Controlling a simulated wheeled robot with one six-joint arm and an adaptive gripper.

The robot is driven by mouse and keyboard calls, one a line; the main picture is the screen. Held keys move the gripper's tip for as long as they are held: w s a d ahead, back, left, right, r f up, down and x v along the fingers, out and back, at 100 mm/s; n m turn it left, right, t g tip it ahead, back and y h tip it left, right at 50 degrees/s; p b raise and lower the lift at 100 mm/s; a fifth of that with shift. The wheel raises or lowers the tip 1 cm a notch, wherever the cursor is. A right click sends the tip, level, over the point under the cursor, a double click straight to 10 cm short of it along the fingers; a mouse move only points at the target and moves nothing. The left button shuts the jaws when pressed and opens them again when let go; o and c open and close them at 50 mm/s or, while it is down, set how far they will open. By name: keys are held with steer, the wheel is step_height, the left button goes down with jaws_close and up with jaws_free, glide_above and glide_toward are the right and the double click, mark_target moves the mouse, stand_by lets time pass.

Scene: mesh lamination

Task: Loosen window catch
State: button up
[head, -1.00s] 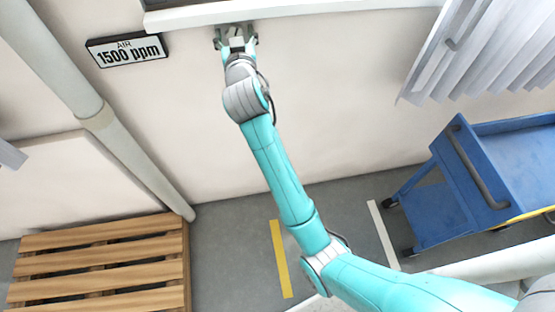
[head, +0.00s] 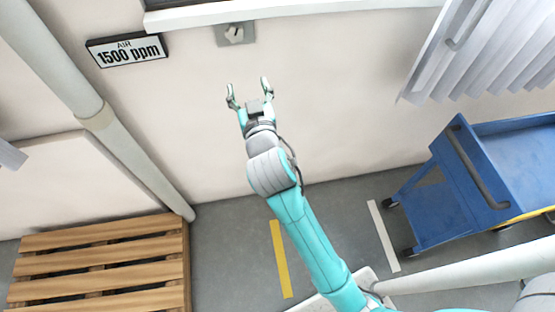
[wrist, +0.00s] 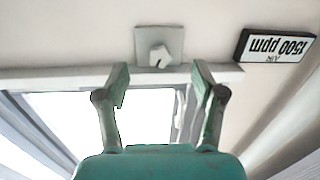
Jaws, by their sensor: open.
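The window catch (head: 234,34) is a small pale knob on a square grey plate (head: 249,33), fixed to the wall just under the white window sill. In the wrist view, which is upside down, the catch (wrist: 159,55) shows on its plate beyond my fingertips, roughly centred between them. My gripper (head: 250,88) is open and empty. It is apart from the catch, below it in the head view. Both fingers of my gripper (wrist: 161,76) show in the wrist view with nothing between them. A dark notch or line shows on the knob.
The white sill (head: 300,10) runs above the catch. An AIR 1500 ppm display (head: 128,50) hangs at left, beside a slanting pipe (head: 125,150). A wooden pallet (head: 100,265) lies lower left. A blue cart (head: 500,170) and white blinds (head: 490,50) are at right.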

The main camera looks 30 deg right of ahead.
steer(key=s+f+n+y, duration=0.2)
steer(key=s+f, duration=1)
steer(key=s, duration=0.1)
steer(key=shift+s+d+f+g+y, duration=0.2)
steer(key=shift+d+f+g+y, duration=0.1)
steer(key=shift+d+g+y, duration=0.15)
steer(key=shift+w, duration=0.1)
steer(key=m+t+h, duration=0.1)
steer(key=m+h, duration=0.3)
glide_toward(235, 33)
steer(key=x, duration=0.9)
steer(key=shift+w, duration=0.2)
